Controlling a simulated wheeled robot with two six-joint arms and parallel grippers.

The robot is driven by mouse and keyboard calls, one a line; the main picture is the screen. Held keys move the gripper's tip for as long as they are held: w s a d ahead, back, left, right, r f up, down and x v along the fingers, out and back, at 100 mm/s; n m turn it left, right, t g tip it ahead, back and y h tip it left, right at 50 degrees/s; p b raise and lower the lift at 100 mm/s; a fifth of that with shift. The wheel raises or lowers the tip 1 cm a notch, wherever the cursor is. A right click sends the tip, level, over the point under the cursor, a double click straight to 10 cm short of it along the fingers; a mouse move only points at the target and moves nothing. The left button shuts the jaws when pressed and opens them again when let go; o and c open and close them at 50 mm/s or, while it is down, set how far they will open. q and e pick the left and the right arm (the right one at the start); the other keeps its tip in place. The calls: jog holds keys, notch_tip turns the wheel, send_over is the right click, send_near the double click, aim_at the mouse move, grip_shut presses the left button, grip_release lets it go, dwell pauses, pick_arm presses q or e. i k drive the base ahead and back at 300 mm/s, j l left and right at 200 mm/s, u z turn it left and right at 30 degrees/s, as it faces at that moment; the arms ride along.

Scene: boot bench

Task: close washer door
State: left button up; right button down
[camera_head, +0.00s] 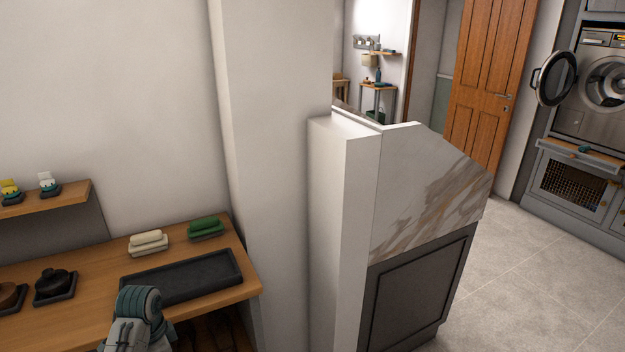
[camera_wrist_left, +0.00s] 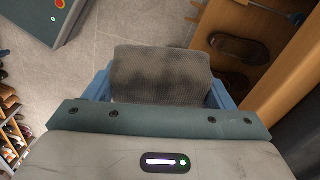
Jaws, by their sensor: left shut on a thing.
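The washer (camera_head: 588,122) stands far off at the right edge in the head view, silver with a round drum opening. Its round, dark-rimmed door (camera_head: 556,78) stands open, swung out to the left of the opening. In the left wrist view my left gripper (camera_wrist_left: 160,85) is shut on a grey, dark-smudged block (camera_wrist_left: 160,62), perhaps a sponge or folded cloth, held between the blue fingers. The gripper is far from the washer. In the head view only part of an arm of mine shows at the bottom left. My right gripper is not in view.
A wooden bench (camera_head: 80,285) with a dark tray (camera_head: 182,277) and folded cloths is close at left. A white pillar and a marble-sided half wall (camera_head: 425,190) stand between me and the washer. Tiled floor (camera_head: 530,270) is free at right. Brown shoes (camera_wrist_left: 238,48) lie on a wooden shelf.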

aim_at(572, 57)
jog(key=i+l+z, duration=0.25)
jog(key=l+z, duration=0.15)
jog(key=i+l+z, duration=0.65)
jog(key=z, duration=0.15)
jog(key=i+l+z, duration=0.1)
jog(key=i+z, duration=0.45)
jog(key=i, duration=1.6)
jog(key=i+j, duration=0.1)
jog(key=i, duration=3.4)
jog(key=l+z, duration=0.05)
jog(key=l, duration=0.1)
